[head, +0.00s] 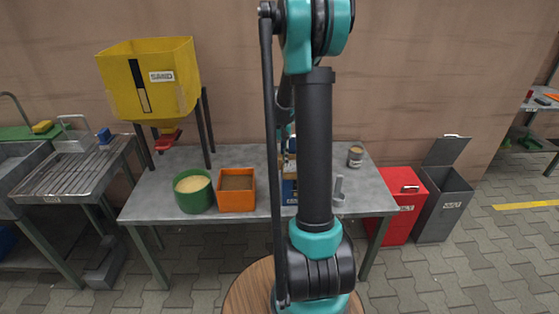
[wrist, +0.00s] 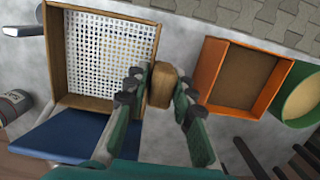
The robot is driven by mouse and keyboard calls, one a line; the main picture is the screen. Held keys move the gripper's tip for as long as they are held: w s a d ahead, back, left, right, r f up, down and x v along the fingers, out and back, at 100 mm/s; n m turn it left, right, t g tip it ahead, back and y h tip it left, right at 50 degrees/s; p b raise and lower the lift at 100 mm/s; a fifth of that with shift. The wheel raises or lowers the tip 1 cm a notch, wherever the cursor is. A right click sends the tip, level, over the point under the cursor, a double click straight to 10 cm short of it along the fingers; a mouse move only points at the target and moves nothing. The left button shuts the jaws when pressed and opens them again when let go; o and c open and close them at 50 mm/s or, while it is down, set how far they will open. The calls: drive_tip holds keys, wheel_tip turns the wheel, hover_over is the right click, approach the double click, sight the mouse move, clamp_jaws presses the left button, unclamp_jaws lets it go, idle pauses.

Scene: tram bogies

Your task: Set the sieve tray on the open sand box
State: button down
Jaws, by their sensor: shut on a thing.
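The sieve tray (wrist: 155,42) has a wooden frame and a white perforated mesh. It shows at the left of the wrist view, over the grey workbench (head: 150,190). My gripper (wrist: 160,86) is shut on its wooden handle (wrist: 162,74), at the frame's right side. A blue thing (wrist: 62,137) lies beside or partly under the tray; I cannot tell whether they touch. In the head view my arm hides the gripper and most of the tray. A grey bin (head: 441,212) with its lid raised stands on the floor right of the bench; its label is too small to read.
An orange box (head: 237,200) with brown contents and a green tub (head: 193,200) with pale contents stand on the bench. A yellow hopper marked SAND (head: 180,85) is above, left. A can (head: 355,157) stands at the back right. A closed red bin (head: 402,215) adjoins the grey bin.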

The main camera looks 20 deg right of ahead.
drive_tip(key=shift+f, duration=0.1)
drive_tip(key=c, duration=1.2)
unclamp_jaws()
